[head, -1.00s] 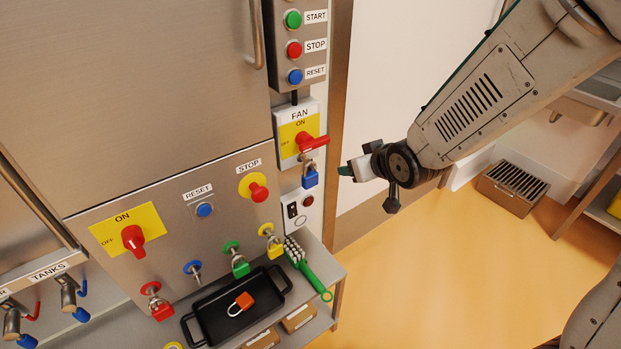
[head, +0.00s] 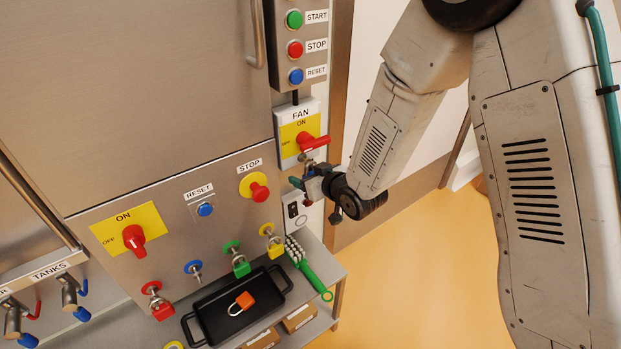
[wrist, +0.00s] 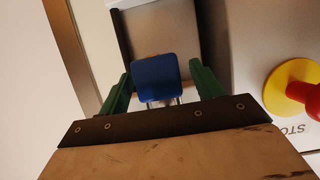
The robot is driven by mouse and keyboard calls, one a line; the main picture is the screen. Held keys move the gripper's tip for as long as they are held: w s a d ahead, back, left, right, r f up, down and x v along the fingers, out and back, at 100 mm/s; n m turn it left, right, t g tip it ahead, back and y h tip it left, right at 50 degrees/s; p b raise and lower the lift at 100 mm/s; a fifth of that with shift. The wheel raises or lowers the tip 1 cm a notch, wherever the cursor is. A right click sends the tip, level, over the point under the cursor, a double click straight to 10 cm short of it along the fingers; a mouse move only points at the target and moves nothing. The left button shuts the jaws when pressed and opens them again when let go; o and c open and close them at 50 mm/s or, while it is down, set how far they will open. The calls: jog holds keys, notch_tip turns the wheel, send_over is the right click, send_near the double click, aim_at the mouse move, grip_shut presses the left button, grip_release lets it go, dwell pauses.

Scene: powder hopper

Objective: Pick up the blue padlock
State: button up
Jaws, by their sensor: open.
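The blue padlock (wrist: 156,80) sits between the green fingers of my gripper (wrist: 161,74) in the wrist view. The fingers stand open on either side of it, with narrow gaps visible. Its metal shackle shows below the body, toward my palm. In the head view my gripper (head: 301,183) is under the red handle of the FAN switch (head: 313,142), where the padlock hangs; the padlock is mostly hidden there by the gripper.
The yellow STOP plate with its red button (head: 259,192) is just left of my gripper.

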jog(key=shift+w+a+f, duration=0.2)
jog(key=shift+w, duration=0.1)
jog(key=c, duration=1.1)
jog(key=shift+r, duration=0.2)
